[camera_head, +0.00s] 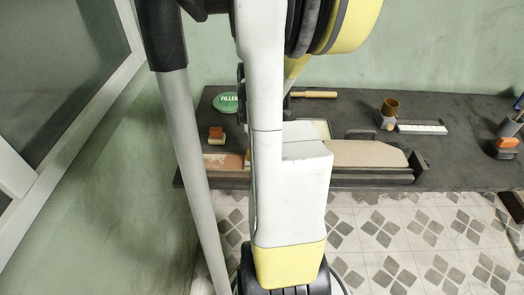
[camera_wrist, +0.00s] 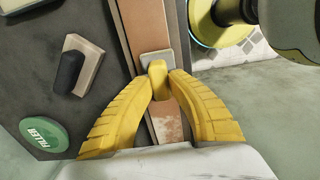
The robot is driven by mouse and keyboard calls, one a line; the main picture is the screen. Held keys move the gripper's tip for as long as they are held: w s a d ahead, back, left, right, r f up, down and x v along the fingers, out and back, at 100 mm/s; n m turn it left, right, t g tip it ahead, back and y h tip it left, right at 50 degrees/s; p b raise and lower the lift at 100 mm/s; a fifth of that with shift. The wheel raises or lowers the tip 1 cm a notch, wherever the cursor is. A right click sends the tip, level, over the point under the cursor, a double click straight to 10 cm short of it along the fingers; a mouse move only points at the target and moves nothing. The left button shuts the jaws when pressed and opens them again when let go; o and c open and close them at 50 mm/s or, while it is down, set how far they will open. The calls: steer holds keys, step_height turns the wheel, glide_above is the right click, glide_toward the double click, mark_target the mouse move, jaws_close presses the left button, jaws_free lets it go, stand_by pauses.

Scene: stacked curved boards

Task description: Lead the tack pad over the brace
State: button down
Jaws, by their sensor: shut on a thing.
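The brace appears to be the long board along the bench's front edge. In the head view its left end (camera_head: 222,162) is reddish brown and its right part (camera_head: 365,153) is beige; my arm hides its middle. In the wrist view the brown board (camera_wrist: 150,25) runs up the picture, with a worn patch nearer me. The tack pad seems to be the small pale grey pad (camera_wrist: 146,58) with a yellow grip, lying over the board. My gripper (camera_wrist: 159,78) is shut on that grip. Its yellow fingers hide part of the pad; contact underneath cannot be told.
A pale block with a black handle (camera_wrist: 70,70) lies beside the board.

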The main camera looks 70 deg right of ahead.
steer(key=shift+w+a, duration=0.1)
steer(key=shift+w, duration=0.1)
steer(key=shift+w+a+r, duration=0.1)
steer(key=shift+w+a, duration=0.2)
steer(key=shift+w, duration=0.45)
steer(key=shift+w+a, duration=0.3)
steer(key=shift+w, duration=0.4)
steer(key=shift+w+a, duration=0.3)
steer(key=shift+w, duration=0.45)
steer(key=shift+w+a, duration=0.3)
steer(key=shift+w, duration=0.45)
steer(key=shift+w, duration=0.15)
steer(key=shift+w+a, duration=0.3)
steer(key=shift+w, duration=0.4)
steer(key=shift+w+a, duration=0.3)
steer(key=shift+w, duration=0.35)
steer(key=shift+w, duration=0.1)
steer(key=shift+w+a+b, duration=0.15)
steer(key=shift+w+a, duration=0.2)
steer(key=shift+w, duration=0.35)
steer(key=shift+w+a+b, duration=0.15)
steer(key=shift+w+a, duration=0.15)
steer(key=shift+w, duration=0.35)
